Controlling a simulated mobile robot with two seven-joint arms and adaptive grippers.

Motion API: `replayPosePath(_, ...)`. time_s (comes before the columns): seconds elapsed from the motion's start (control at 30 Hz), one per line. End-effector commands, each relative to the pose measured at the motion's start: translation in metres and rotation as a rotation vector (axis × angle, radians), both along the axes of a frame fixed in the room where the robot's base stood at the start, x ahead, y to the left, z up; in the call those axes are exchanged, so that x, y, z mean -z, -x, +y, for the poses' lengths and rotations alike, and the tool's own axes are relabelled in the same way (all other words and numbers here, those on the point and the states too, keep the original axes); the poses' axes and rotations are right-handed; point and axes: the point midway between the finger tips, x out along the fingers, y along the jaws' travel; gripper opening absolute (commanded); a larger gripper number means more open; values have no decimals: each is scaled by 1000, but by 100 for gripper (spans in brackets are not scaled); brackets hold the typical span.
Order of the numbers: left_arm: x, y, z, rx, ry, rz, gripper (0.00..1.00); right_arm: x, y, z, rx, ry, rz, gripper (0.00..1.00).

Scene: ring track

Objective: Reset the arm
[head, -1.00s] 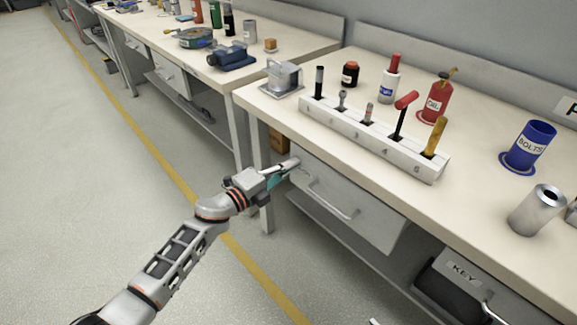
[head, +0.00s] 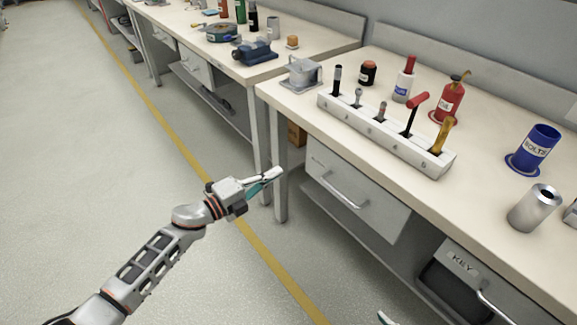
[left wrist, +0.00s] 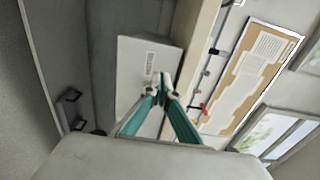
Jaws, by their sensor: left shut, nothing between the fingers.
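My left arm reaches in from the lower left of the head view. My left gripper (head: 275,175) is shut and empty, over the floor in front of the bench and left of the drawer (head: 355,196). It is apart from the drawer and its handle. In the left wrist view the teal fingers (left wrist: 164,88) meet at their tips with nothing between them. A small teal and white tip at the bottom edge of the head view looks like part of my right gripper (head: 385,318); the rest of it is out of frame.
A KEY drawer (head: 463,262) is at lower right. A second bench (head: 270,70) stands behind. The floor at left is clear.

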Motion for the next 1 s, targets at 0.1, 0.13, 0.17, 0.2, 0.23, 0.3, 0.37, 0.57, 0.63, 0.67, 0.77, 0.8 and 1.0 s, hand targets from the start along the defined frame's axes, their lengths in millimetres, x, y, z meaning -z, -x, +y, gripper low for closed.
replayPosePath(0.1, -1, 7, 10, 0, 1, -1, 0, 0, 0, 0, 3, 0, 1, 40)
replayPosePath(0.13, -1, 8, 11, 0, 0, 0, 0, 1, 0, 0, 3, 0, 3, 40)
replayPosePath(0.17, 0, 9, 12, 0, 1, 1, 0, 2, 1, -1, 3, 1, 3, 40)
replayPosePath(0.2, 0, 10, 13, 0, 1, 1, 0, 3, 1, -1, 4, 1, 5, 40)
replayPosePath(0.23, 0, 11, 13, 1, 1, 2, 0, 3, 1, -1, 4, 2, 6, 40)
replayPosePath(0.3, 1, 11, 14, 1, 1, 2, 0, 4, 2, -1, 5, 2, 8, 40)
replayPosePath(0.37, 1, 12, 14, -1, 4, 3, 0, 3, 3, -1, 5, 2, 9, 40)
replayPosePath(0.57, -8, 30, 19, -66, 100, 72, 0, -15, -4, -1, 6, -1, -16, 40)
replayPosePath(0.63, -12, 44, 24, -116, 170, 128, 0, -25, -8, -1, 9, -5, -31, 40)
replayPosePath(0.67, -13, 50, 28, -142, 202, 156, 0, -29, -9, -1, 10, -7, -36, 40)
replayPosePath(0.77, -12, 72, 43, -230, 309, 259, 0, -34, -11, -1, 13, -10, -38, 40)
replayPosePath(0.8, -10, 82, 49, -266, 348, 303, 0, -36, -11, -1, 14, -11, -37, 40)
replayPosePath(1.0, 8, 138, 87, -449, 537, 533, 0, -46, -10, 0, 21, -24, -35, 40)
